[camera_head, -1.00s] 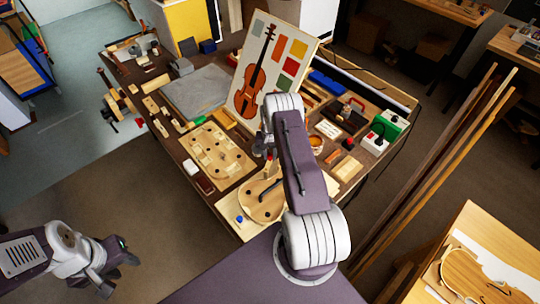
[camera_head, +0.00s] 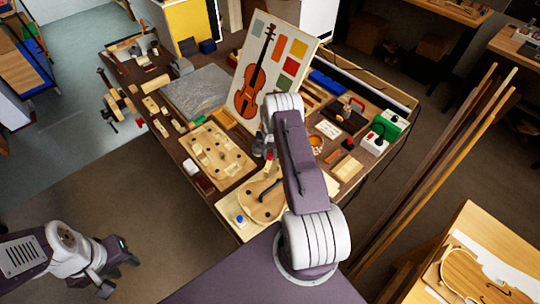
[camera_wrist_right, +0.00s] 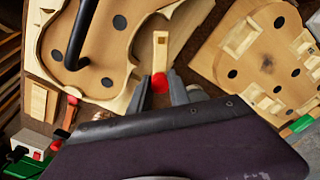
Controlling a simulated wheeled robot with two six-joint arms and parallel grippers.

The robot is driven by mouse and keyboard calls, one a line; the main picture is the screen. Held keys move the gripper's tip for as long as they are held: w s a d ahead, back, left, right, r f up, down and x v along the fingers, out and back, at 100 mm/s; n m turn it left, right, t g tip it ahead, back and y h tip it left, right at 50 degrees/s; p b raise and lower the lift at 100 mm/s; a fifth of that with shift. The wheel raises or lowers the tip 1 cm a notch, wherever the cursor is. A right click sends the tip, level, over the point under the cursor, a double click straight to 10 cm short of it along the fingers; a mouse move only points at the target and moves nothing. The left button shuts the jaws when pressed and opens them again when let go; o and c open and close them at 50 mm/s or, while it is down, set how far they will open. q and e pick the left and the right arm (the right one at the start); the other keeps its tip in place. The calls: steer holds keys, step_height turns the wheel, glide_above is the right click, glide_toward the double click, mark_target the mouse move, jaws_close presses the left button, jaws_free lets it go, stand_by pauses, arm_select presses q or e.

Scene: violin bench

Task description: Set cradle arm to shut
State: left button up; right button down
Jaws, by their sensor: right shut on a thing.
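A pale wooden arm with a red end (camera_wrist_right: 160,52), which looks like the cradle arm, lies beside the violin-shaped plate (camera_wrist_right: 112,62) in the right wrist view. My right gripper (camera_wrist_right: 160,86) is shut on its red end, one finger on each side. In the head view my right gripper (camera_head: 265,158) is over the bench by the violin plate (camera_head: 258,208), partly hidden by my own arm. A black bar (camera_wrist_right: 82,35) lies across the plate. My left gripper (camera_head: 117,271) is open and empty, away from the bench at the lower left.
A wooden board with dark holes (camera_head: 218,157) lies left of the violin plate. A violin picture panel (camera_head: 275,70) stands behind. A green and white box (camera_head: 385,132) and several small tools crowd the right side.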

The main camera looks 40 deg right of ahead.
steer(key=shift+s+d+f+m+b, duration=0.1)
steer(key=shift+s+d+m+b, duration=0.2)
steer(key=shift+m+b, duration=0.45)
steer(key=s+m, duration=0.1)
steer(key=m, duration=0.1)
steer(key=s+m+b, duration=0.1)
steer(key=m, duration=0.2)
steer(key=s+m+b, duration=0.1)
steer(key=m, duration=0.1)
steer(key=shift+s+d, duration=0.15)
steer(key=m, duration=0.1)
steer(key=s+m, duration=0.1)
steer(key=m, duration=0.1)
steer(key=s+m, duration=0.1)
steer(key=m, duration=0.1)
steer(key=shift+a+b, duration=0.3)
steer(key=shift+a, duration=0.05)
steer(key=shift+s+a+m, duration=0.4)
steer(key=shift+m, duration=0.75)
steer(key=shift+s+a+m, duration=0.35)
steer(key=shift+s+m, duration=0.05)
steer(key=shift+m, duration=0.7)
steer(key=c, duration=1.2)
jaws_free()
steer(key=shift+a, duration=0.1)
steer(key=shift+r, duration=0.2)
